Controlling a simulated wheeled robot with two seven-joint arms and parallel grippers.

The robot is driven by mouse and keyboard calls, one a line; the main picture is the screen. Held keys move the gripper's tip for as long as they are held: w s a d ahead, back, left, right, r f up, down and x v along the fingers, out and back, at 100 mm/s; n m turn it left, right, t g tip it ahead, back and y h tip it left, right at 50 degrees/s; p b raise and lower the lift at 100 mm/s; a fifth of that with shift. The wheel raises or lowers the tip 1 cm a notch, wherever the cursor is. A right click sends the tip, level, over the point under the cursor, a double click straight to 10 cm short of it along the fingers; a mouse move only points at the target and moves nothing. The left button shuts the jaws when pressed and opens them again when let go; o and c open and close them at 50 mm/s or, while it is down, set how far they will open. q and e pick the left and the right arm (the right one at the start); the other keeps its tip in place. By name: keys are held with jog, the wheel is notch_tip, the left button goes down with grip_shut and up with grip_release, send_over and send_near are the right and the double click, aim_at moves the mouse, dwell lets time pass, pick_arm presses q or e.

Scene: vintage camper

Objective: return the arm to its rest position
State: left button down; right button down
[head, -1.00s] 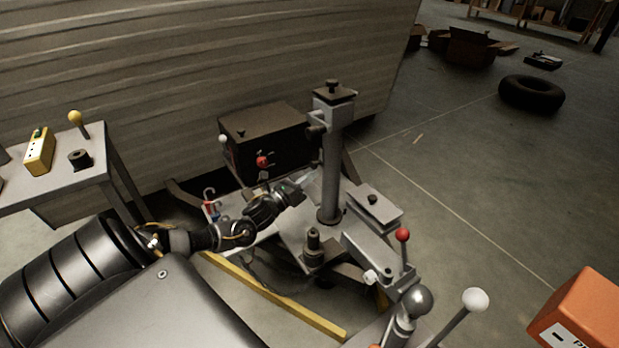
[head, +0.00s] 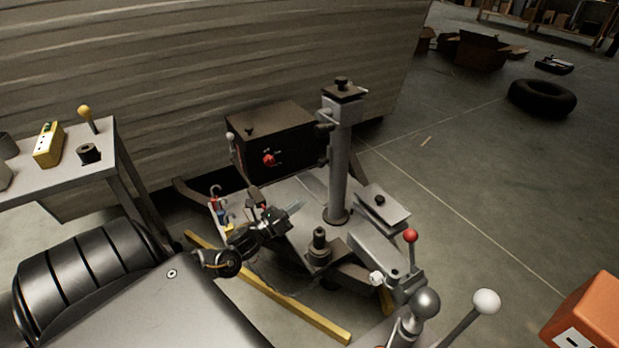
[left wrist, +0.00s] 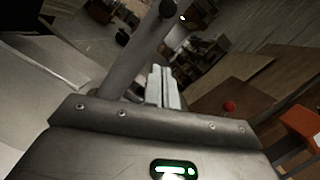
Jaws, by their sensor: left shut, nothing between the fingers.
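My left gripper (head: 292,209) reaches in from the lower left, over the trailer's grey deck, left of the upright grey post (head: 339,165). In the left wrist view its two pale fingers (left wrist: 163,87) lie together with nothing between them. The left arm is bent, with part of it hidden behind my large grey body part at the lower left. My right gripper is not in view.
A dark box (head: 270,140) with a red knob stands behind the deck. A red-knobbed lever (head: 410,237) and a trailer hitch stand at right. A grey table (head: 75,180) is at left. An orange box (head: 590,318) is at lower right. Open floor lies beyond.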

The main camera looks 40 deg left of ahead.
pick_arm(q)
jog(key=shift+s+a+f, duration=0.1)
jog(key=shift+s+f, duration=0.05)
jog(key=shift+s, duration=0.55)
